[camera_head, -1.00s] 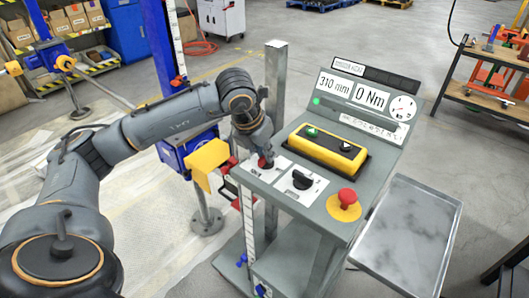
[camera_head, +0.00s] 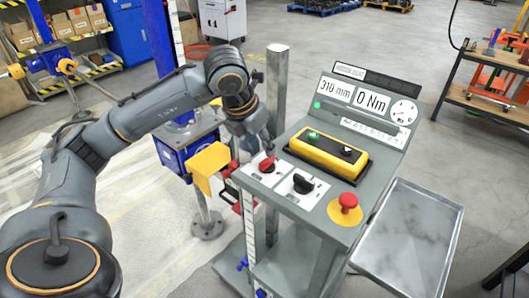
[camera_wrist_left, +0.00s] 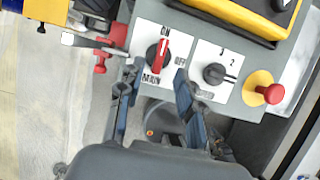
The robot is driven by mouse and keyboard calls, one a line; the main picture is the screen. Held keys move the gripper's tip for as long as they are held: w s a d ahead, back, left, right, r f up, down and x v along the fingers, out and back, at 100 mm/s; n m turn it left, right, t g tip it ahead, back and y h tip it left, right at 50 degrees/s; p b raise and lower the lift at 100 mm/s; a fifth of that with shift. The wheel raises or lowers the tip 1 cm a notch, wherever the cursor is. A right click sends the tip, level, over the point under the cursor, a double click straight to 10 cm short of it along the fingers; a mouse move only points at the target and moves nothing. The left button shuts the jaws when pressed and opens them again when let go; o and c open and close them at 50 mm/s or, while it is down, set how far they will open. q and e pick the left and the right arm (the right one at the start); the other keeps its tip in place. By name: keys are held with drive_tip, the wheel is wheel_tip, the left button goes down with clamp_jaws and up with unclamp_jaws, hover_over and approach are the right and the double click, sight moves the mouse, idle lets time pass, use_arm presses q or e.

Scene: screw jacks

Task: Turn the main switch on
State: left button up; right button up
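The main switch is a red rotary knob (camera_head: 267,164) on a white plate at the panel's left corner. In the left wrist view the red knob (camera_wrist_left: 157,56) sits on its plate marked ON, OFF and MAIN, its handle lying roughly along the plate's height with its upper end toward ON. My left gripper (camera_head: 262,145) is just above and behind the knob, apart from it. In the left wrist view the fingers of the left gripper (camera_wrist_left: 158,76) are spread and empty, below the knob. My right gripper is in neither view.
A black selector knob (camera_head: 303,182) is right beside the main switch. A red emergency button (camera_head: 347,202), a yellow button box (camera_head: 327,149) and a display board (camera_head: 367,101) share the panel. A yellow block (camera_head: 208,165) stands close left; a metal tray (camera_head: 408,240) is at right.

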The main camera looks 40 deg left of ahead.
use_arm(q)
drive_tip(key=v, duration=0.6)
drive_tip(key=shift+r, duration=0.2)
drive_tip(key=shift+s, duration=0.1)
